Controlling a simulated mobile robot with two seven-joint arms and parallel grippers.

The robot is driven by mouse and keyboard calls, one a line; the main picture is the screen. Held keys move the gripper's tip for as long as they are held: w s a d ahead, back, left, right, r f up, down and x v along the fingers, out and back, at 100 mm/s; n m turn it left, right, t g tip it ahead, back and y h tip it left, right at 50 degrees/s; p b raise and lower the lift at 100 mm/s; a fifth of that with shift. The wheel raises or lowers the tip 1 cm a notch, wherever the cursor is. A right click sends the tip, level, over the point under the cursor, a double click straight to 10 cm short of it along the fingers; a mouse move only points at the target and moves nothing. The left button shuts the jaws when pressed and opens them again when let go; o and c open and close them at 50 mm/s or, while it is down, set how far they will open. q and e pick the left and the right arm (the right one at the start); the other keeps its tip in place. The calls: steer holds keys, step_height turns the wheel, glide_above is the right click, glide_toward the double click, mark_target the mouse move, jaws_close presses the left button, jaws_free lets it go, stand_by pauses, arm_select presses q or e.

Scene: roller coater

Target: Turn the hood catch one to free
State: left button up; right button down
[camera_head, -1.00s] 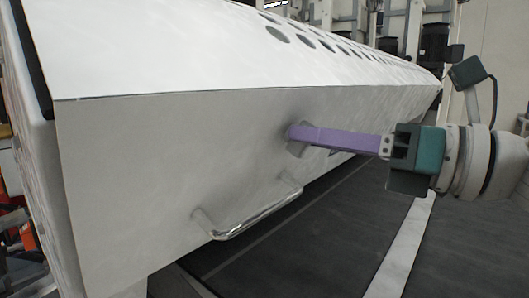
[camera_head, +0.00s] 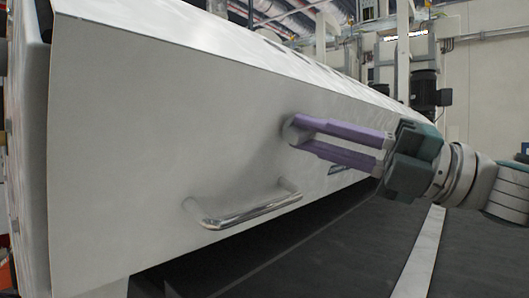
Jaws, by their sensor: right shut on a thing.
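The white hood (camera_head: 150,150) of the coater fills the left and middle of the view, with its front panel facing me. The hood catch (camera_head: 290,130) is a small grey piece on that panel, above and to the right of the handle; the fingertips mostly hide it. My right gripper (camera_head: 296,136), with two long purple fingers and a dark green body, reaches in from the right and is shut on the catch. Its fingers show one above the other with a gap between them. My left gripper is not in view.
A shiny metal bar handle (camera_head: 250,212) sticks out from the panel below and left of the catch. A small dark label (camera_head: 340,167) shows under the fingers. Below the hood is a dark floor (camera_head: 370,255) with a pale strip (camera_head: 420,250).

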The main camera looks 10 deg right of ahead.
steer(key=shift+f+m+y+b, duration=0.15)
steer(key=shift+m+y+b, duration=0.5)
steer(key=shift+m, duration=0.35)
steer(key=c, duration=0.8)
jaws_free()
